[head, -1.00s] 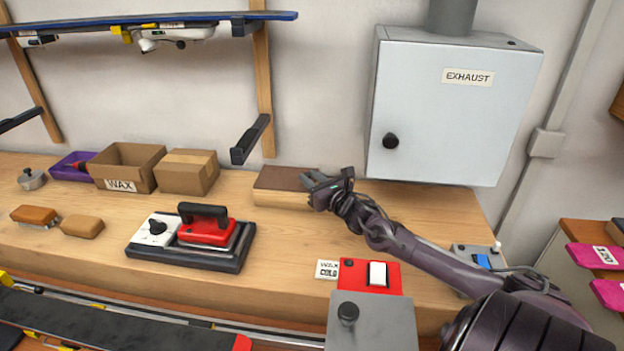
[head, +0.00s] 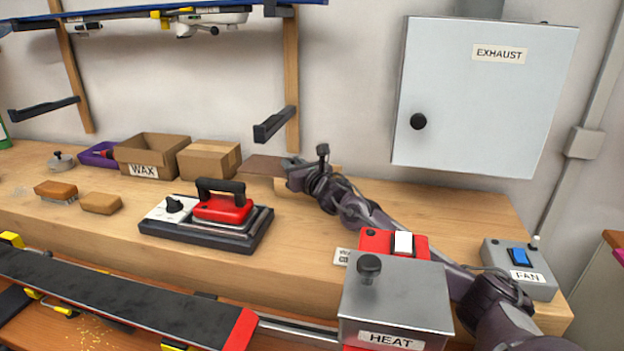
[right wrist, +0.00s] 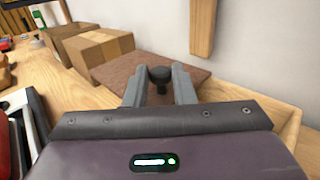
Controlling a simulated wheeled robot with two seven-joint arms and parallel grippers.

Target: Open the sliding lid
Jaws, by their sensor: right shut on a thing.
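The sliding lid (head: 259,166) is a flat brown panel on a pale wooden box (head: 280,188) at the back of the bench. It sticks out past the box's left side, and the right part of the box looks uncovered in the right wrist view (right wrist: 284,118). My right gripper (head: 291,163) is shut on the lid's black knob (right wrist: 160,75), which stands between its two fingers in the right wrist view. In the head view the gripper hides the knob and part of the box. My left gripper is not in view.
A closed cardboard box (head: 208,160) stands just left of the lid, close to its edge. A red waxing iron (head: 222,209) sits in front. The exhaust cabinet (head: 485,100) hangs at right. The HEAT box (head: 396,300) and FAN switch box (head: 518,270) are nearer.

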